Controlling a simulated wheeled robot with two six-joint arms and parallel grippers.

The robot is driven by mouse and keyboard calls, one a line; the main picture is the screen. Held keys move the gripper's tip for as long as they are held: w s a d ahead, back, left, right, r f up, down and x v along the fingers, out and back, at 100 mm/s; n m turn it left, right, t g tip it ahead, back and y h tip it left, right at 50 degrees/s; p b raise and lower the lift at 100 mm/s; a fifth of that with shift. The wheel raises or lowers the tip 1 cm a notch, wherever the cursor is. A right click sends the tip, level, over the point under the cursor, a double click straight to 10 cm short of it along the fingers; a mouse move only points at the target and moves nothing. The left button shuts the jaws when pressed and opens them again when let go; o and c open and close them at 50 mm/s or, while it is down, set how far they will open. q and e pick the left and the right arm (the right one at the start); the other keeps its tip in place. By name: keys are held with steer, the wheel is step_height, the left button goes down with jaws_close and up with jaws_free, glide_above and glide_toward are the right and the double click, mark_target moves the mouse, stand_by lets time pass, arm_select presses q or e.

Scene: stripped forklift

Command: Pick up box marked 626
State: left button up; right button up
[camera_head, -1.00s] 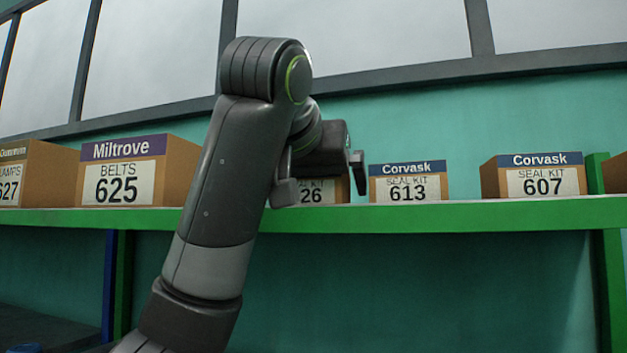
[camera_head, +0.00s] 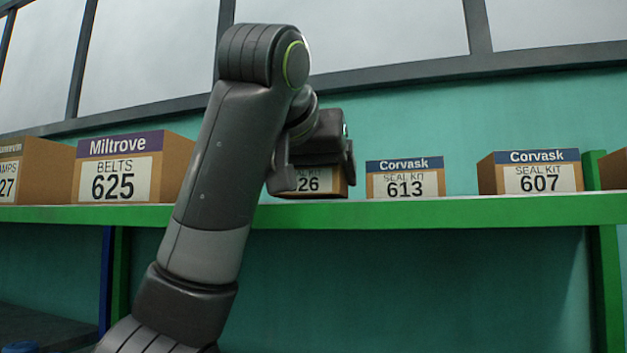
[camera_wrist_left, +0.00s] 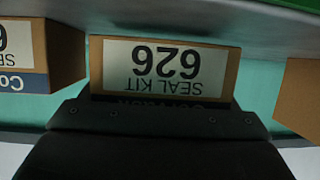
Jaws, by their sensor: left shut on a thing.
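The box marked 626 (camera_head: 316,184) is a brown carton with a white "SEAL KIT" label. It is at the green shelf (camera_head: 420,212), partly covered by my left gripper (camera_head: 316,172) in the head view. In the left wrist view the box (camera_wrist_left: 165,64) appears upside down, label facing the camera, close in front of the dark gripper body. My left gripper is shut on this box, one finger at each side in the head view. I cannot tell clearly whether its base is clear of the shelf. My right gripper is not in view.
To the right stand the 613 box (camera_head: 405,179) and the 607 box (camera_head: 530,172). To the left stand the larger 625 box (camera_head: 120,168) and the 627 box (camera_head: 30,170). A teal wall and windows are behind. Small gaps separate 626 from its neighbours.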

arm_select(q)
step_height(320, 180, up, 8)
steer(key=shift+s+f+p, duration=0.1)
steer(key=shift+p, duration=0.2)
steer(key=shift+r, duration=0.65)
